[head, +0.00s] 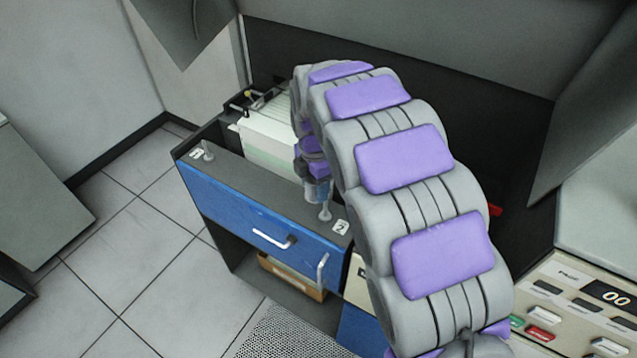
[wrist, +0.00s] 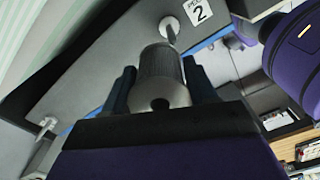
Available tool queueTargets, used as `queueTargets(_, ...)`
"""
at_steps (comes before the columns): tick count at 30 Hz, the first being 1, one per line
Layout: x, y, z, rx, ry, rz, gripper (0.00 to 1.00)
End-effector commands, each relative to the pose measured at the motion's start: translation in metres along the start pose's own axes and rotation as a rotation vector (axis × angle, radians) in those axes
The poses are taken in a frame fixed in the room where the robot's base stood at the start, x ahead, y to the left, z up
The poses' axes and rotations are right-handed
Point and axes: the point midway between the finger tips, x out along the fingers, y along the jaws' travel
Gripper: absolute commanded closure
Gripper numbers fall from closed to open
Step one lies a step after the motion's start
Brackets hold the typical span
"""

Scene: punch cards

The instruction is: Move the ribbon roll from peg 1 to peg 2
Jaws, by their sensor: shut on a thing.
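The grey ribbon roll (wrist: 160,78) is in my gripper (wrist: 160,88), between its two dark fingers in the wrist view. The hole in its near end faces the camera. Peg 2 (wrist: 171,30) stands just beyond the roll, beside its label; it also shows in the head view (head: 325,212). My gripper (head: 318,188) is close above peg 2 there. I cannot tell whether the peg's tip meets the roll. Peg 1 (head: 208,152) is bare at the left end of the grey ledge; it also shows in the wrist view (wrist: 47,123).
The pegs stand on a grey ledge (head: 262,180) above a blue drawer front (head: 235,210) with metal handles. A stack of pale cards (head: 268,140) lies behind the ledge. A control panel (head: 580,310) is at the lower right. Tiled floor is open at left.

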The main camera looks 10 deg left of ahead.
Motion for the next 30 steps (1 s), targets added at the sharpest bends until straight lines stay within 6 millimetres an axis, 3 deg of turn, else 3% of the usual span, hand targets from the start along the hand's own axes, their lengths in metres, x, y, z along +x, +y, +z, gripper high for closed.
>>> queueTargets(30, 0.0045, -0.0044, 0.0044, 0.002, 0.004, 0.003, 0.78)
